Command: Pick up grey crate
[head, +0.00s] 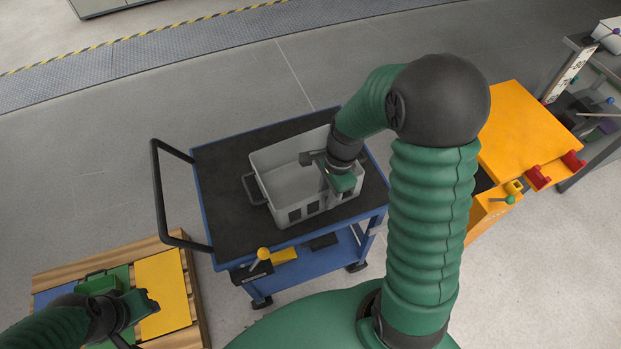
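The grey crate (284,182) stands upright on the black top of a blue cart (219,203). It looks empty, and a dark handle shows on its left side. My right gripper (331,192) is over the crate's right part, at or just above its near right wall, and hides some of that wall. Whether its fingers touch the crate or are closed on the wall cannot be told. My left gripper (138,318) is at the lower left, over a wooden pallet with coloured panels, well away from the crate. Its finger opening is not clear.
The cart has a black push handle (156,190) on its left and small items on its lower shelf. The pallet (197,297) is at lower left. An orange workbench (524,128) stands right. Grey floor is free behind the cart.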

